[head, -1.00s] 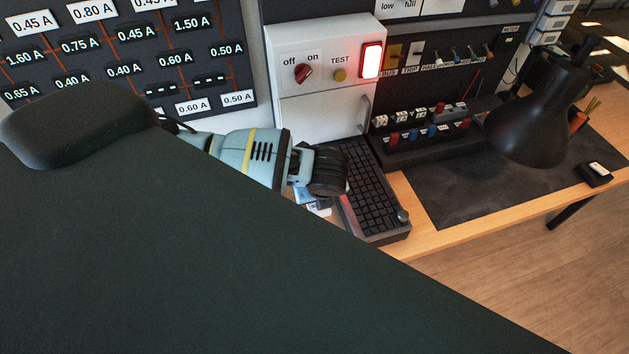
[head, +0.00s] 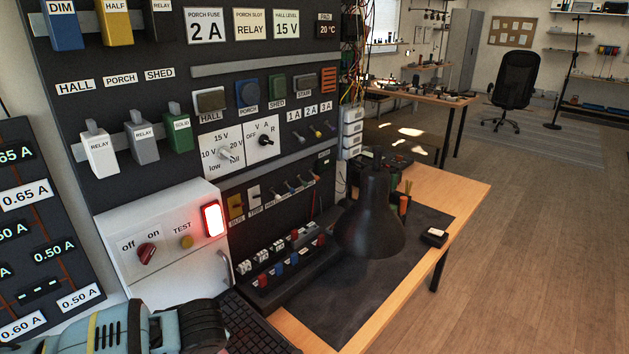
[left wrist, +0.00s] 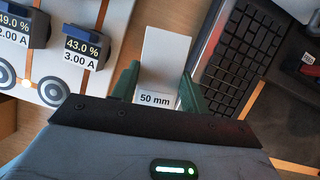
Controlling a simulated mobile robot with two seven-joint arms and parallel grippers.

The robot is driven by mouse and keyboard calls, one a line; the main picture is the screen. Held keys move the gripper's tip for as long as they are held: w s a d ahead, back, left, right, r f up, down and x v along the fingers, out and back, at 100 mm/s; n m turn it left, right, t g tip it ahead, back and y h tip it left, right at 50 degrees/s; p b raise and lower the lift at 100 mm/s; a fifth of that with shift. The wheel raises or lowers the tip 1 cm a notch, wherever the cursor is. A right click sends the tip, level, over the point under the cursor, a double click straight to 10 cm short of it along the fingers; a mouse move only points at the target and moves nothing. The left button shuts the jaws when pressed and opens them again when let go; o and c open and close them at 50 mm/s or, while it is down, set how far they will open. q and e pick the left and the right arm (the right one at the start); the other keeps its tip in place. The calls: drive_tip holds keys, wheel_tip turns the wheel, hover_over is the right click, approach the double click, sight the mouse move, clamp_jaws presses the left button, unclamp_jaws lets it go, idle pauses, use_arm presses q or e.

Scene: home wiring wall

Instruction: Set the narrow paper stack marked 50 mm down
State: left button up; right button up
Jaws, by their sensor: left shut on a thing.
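The narrow white paper stack marked 50 mm (left wrist: 165,62) is between the two green fingers of my left gripper (left wrist: 160,85) in the left wrist view. The gripper is shut on it, with the label end close to the palm. The stack lies between a white panel on the left and a keyboard on the right; I cannot tell whether it touches the surface below. In the head view my left arm is at the bottom left, and its fingers and the stack are not visible there. My right gripper is in neither view.
The black keyboard (left wrist: 240,50) is close right of the stack. A white panel (left wrist: 75,22) with meters is on its left. In the head view, a black lamp (head: 370,225) stands over a dark mat (head: 335,310), much of it clear. A switch box (head: 165,250) has a lit red lamp.

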use_arm(q)
drive_tip(key=n, duration=0.2)
drive_tip(key=r+n+g, duration=0.1)
drive_tip(key=n, duration=0.1)
drive_tip(key=d+r+n+g, duration=0.1)
drive_tip(key=n, duration=0.1)
drive_tip(key=shift+s+r+y, duration=0.15)
drive_tip(key=shift+s+y, duration=0.1)
drive_tip(key=shift+y, duration=0.15)
drive_tip(key=n, duration=0.1)
drive_tip(key=r+n+g, duration=0.1)
drive_tip(key=n, duration=0.1)
drive_tip(key=r+n+g, duration=0.1)
drive_tip(key=n, duration=0.1)
drive_tip(key=shift+s+d, duration=0.25)
drive_tip(key=shift+s, duration=0.1)
drive_tip(key=shift+s+d+r+n+g+h, duration=1.2)
drive_tip(key=shift+r+n+h, duration=1.1)
drive_tip(key=shift+r+n, duration=3)
drive_tip(key=s+f+n, duration=0.1)
drive_tip(key=f, duration=0.7)
drive_tip(key=s+f+n, duration=0.1)
drive_tip(key=s+f, duration=0.1)
drive_tip(key=f, duration=0.6)
drive_tip(key=shift+s+f+n, duration=0.25)
drive_tip(key=shift+f+n, duration=0.05)
